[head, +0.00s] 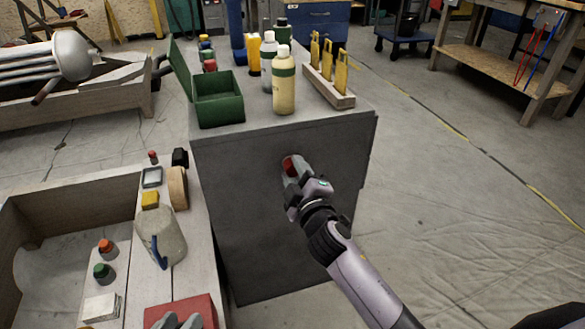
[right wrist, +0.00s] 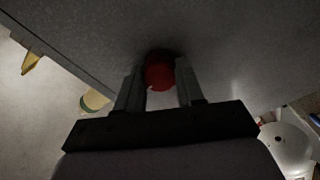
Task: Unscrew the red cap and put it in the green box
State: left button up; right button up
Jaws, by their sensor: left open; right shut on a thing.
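My right gripper (head: 290,170) is shut on a red cap (head: 289,163) in front of the dark grey face of a cabinet. In the right wrist view the round red cap (right wrist: 159,72) sits between the two fingers (right wrist: 160,88), against a grey surface with a dark shadow around it. I cannot tell whether the cap touches that surface. The green box (head: 220,112) stands open-topped on the cabinet top, up and left of my right gripper. My left gripper (head: 180,322) shows only its fingertips at the bottom edge, over a red block; it is open.
The cabinet top (head: 240,133) also holds a cream bottle (head: 284,88), several other bottles and a wooden rack (head: 343,101) with yellow tools.

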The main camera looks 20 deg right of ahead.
jog(key=shift+c, duration=0.4)
jog(key=shift+r+n+p, duration=0.15)
jog(key=shift+n+p, duration=0.35)
jog(key=shift+n, duration=0.6)
jog(key=shift+n+p, duration=0.4)
jog(key=shift+n, duration=0.6)
jog(key=shift+r+n+p, duration=0.1)
jog(key=shift+n+p, duration=0.25)
jog(key=shift+n, duration=0.75)
jog(key=n+p, duration=0.2)
jog(key=n, duration=0.4)
jog(key=shift+n+p, duration=0.8)
jog(key=shift+n, duration=0.6)
jog(key=n+p, duration=0.1)
jog(key=n, duration=0.2)
pick_arm(q)
jog(key=a+y, duration=0.1)
jog(key=s+a+y, duration=0.1)
jog(key=a, duration=0.1)
jog(key=s+a+y, duration=0.1)
jog(key=a, duration=0.1)
jog(key=shift+a+r+m+g, duration=0.2)
jog(key=shift+r+m+g, duration=0.1)
jog(key=shift+r, duration=0.05)
pick_arm(e)
jog(key=shift+f+n, duration=0.25)
jog(key=shift+n, duration=0.45)
